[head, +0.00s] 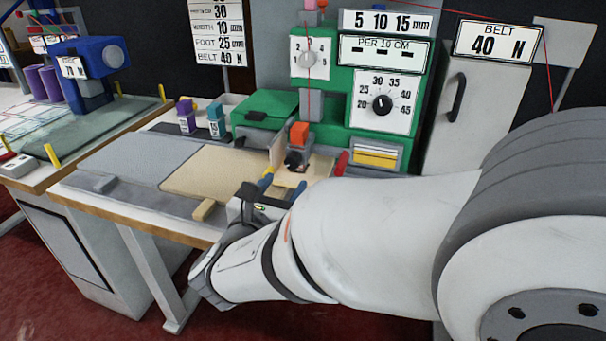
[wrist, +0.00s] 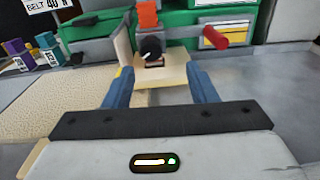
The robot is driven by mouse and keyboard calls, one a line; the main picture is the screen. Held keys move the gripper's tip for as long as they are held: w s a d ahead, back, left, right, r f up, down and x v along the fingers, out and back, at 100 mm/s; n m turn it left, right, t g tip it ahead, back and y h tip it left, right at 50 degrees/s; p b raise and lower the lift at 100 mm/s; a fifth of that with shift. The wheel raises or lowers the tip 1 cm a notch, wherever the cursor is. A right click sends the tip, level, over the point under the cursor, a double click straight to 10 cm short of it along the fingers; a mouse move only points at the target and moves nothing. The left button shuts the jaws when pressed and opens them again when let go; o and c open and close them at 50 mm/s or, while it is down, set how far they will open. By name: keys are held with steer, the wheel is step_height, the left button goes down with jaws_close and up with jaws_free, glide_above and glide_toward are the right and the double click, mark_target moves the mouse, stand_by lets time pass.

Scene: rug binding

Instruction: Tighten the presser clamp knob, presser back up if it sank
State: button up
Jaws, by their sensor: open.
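A black knob (head: 294,160) with a pale mark sits low on the front of the green machine, under an orange block (head: 299,132). I take it for the presser clamp knob. In the wrist view the knob (wrist: 151,48) is ahead of my gripper (wrist: 160,72), roughly centred between its blue fingers. The fingers are apart, with nothing between them, and do not touch the knob. In the head view my gripper (head: 282,184) is low in front of the machine. I cannot tell whether the presser is up or sunk.
A red handle (wrist: 215,38) sticks out just right of the knob. An upright pale plate (wrist: 124,42) stands to its left. A beige rug piece (head: 215,172) lies on the table at left. Purple and teal blocks (head: 216,118) stand farther back.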

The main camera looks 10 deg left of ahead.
mark_target(291, 165)
steer(key=shift+a+f+n+y, duration=0.15)
steer(key=shift+a+n+y, duration=0.15)
steer(key=shift+a, duration=0.2)
steer(key=shift+w, duration=0.4)
steer(key=w, duration=0.2)
steer(key=w+b, duration=0.1)
steer(key=w, duration=0.3)
steer(key=shift+w+d+b, duration=0.3)
steer(key=shift+w+b, duration=0.05)
steer(key=shift+b, duration=0.05)
steer(key=shift+c, duration=0.4)
steer(key=c, duration=0.9)
